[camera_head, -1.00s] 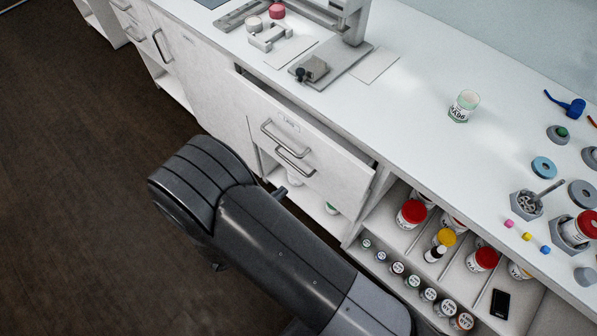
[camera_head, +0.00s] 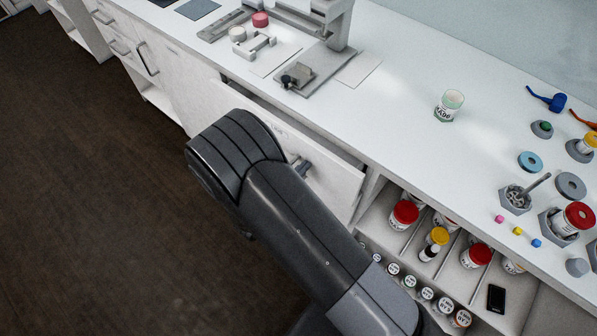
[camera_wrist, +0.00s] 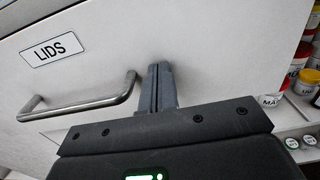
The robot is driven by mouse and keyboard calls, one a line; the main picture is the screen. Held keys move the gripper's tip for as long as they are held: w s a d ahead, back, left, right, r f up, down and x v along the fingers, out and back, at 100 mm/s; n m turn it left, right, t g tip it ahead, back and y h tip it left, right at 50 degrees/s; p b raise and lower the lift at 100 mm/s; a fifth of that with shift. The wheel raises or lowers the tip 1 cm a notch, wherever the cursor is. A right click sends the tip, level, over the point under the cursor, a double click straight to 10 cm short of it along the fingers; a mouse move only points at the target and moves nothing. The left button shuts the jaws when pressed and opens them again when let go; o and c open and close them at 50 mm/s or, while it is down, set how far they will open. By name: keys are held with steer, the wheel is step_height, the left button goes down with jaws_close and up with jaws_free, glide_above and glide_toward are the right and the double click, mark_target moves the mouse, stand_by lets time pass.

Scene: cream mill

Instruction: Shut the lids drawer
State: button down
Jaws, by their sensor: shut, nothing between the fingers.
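The lids drawer (camera_head: 338,185) stands partly open under the counter, with a dark gap along its top edge. In the wrist view its white front (camera_wrist: 215,45) carries a "LIDS" label (camera_wrist: 53,48) and a grey bar handle (camera_wrist: 85,108). My gripper (camera_wrist: 160,68) is shut and empty, just right of the handle's right end. Its fingertips point at the drawer front, at or very near it; I cannot tell whether they touch. In the head view my gripper (camera_head: 303,166) is at the drawer front, and my arm hides the handle and the front's left part.
The white counter (camera_head: 400,140) runs above the drawer, holding a labelled jar (camera_head: 449,105) and a press-like device (camera_head: 322,50). Right of the drawer, an open shelf holds red-lidded jars (camera_head: 404,213), a yellow-lidded jar (camera_head: 437,236) and small bottles. Dark floor (camera_head: 100,200) lies clear at left.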

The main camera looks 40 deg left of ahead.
steer(key=shift+w, duration=2.75)
steer(key=s, duration=1.5)
